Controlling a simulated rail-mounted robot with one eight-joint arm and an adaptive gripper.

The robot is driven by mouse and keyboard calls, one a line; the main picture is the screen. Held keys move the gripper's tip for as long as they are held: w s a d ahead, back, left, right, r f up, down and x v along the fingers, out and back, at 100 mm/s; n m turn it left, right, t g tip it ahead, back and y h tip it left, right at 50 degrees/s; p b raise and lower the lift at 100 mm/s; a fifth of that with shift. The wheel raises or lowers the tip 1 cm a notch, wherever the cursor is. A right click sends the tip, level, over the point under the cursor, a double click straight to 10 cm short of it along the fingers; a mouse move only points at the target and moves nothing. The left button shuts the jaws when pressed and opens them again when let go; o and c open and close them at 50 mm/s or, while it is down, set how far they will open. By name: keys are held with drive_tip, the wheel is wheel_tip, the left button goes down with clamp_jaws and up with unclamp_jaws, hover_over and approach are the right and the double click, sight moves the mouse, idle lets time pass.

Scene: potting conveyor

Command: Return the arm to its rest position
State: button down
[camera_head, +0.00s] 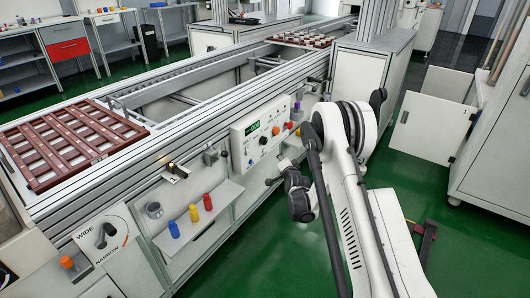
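My white arm (352,205) with black joints rises from the bottom right and bends at a large black joint near the middle. A dark part (299,197) hangs left of the arm, in front of the conveyor's side panel. It looks like my gripper or wrist, but its fingers cannot be made out. I cannot tell whether it is open or shut, and no held object shows.
The conveyor (190,130) runs from front left to back right, with a brown slatted tray (140,127) on it. A control box (262,132) with knobs and a shelf (208,222) with coloured pegs are on its side. White cabinets (432,125) stand right. Green floor (408,175) is partly clear.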

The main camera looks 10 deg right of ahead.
drive_tip(key=s+a+r+n+g, duration=0.1)
drive_tip(key=s+r+n, duration=0.15)
drive_tip(key=r, duration=0.65)
drive_tip(key=s+a+r+n+g, duration=0.1)
drive_tip(key=s+r, duration=0.2)
drive_tip(key=r, duration=0.6)
drive_tip(key=s+r+n+g, duration=0.2)
drive_tip(key=s+r, duration=0.9)
drive_tip(key=s, duration=0.2)
drive_tip(key=s+r+n+g, duration=0.1)
drive_tip(key=s+r, duration=0.1)
drive_tip(key=s, duration=0.7)
drive_tip(key=s+r+n+g, duration=0.1)
drive_tip(key=s+r+n, duration=0.15)
drive_tip(key=s, duration=0.55)
drive_tip(key=s+f+n+g, duration=0.1)
drive_tip(key=s+f, duration=0.1)
drive_tip(key=s, duration=0.8)
drive_tip(key=s+f+n+g, duration=0.1)
drive_tip(key=s+f, duration=0.1)
drive_tip(key=s, duration=0.8)
wheel_tip(320, 180, up, 18)
drive_tip(key=p, duration=1.8)
drive_tip(key=shift+r+h, duration=0.25)
drive_tip(key=shift+h, duration=0.05)
